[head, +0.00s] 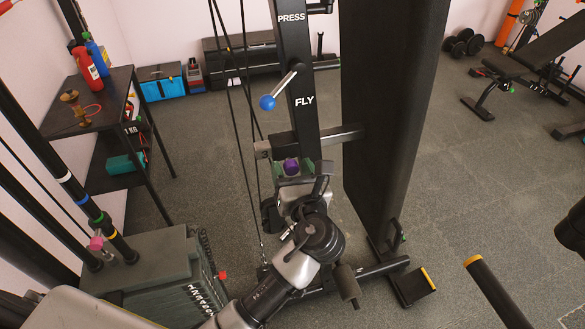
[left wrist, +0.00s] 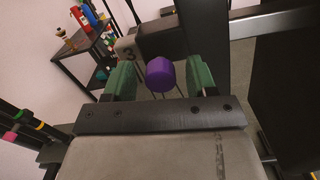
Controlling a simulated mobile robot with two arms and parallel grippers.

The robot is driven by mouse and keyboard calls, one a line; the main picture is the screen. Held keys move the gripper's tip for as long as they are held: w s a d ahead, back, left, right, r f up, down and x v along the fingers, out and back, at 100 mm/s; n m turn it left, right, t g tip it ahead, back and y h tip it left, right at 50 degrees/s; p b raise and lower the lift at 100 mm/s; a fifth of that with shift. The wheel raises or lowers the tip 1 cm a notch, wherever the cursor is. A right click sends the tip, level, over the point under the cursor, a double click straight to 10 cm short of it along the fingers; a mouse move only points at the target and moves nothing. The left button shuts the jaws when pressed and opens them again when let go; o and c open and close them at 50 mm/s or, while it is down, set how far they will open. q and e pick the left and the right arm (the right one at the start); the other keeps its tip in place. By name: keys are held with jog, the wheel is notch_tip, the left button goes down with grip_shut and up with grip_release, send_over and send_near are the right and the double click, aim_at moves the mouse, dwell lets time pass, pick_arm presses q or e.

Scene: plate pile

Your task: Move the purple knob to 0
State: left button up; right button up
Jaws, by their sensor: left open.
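The purple knob (head: 291,166) is on the dark upright post of the gym machine, below the white word FLY. It also shows in the left wrist view (left wrist: 160,74), in the gap between two green finger pads. My left gripper (head: 292,172) is open, with one finger to each side of the knob. In the left wrist view my left gripper (left wrist: 160,80) shows gaps between both pads and the knob, so it does not appear to be gripping it. A grey bar end marked 3 (head: 263,152) is just left of the knob. My right gripper is not in view.
A blue ball-ended lever (head: 267,102) sticks out above the knob. Thin cables (head: 240,100) run down left of the post. A tall black pad (head: 395,110) stands close on the right. A weight stack (head: 155,265) stands at the lower left. Open floor (head: 470,190) lies to the right.

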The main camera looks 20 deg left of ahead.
pick_arm(q)
grip_shut()
jog(key=shift+w+a+r+p, duration=0.25)
jog(key=shift+w+a+p, duration=0.2)
jog(key=shift+w+p, duration=0.4)
jog(key=shift+w+a+f+p, duration=0.1)
jog(key=shift+w+a+p, duration=0.05)
jog(key=shift+a+p, duration=0.15)
jog(key=shift+d, duration=0.1)
jog(key=shift+c, duration=1.4)
grip_release()
jog(key=shift+f, duration=0.1)
jog(key=shift+o, duration=1.4)
jog(key=shift+w, duration=0.15)
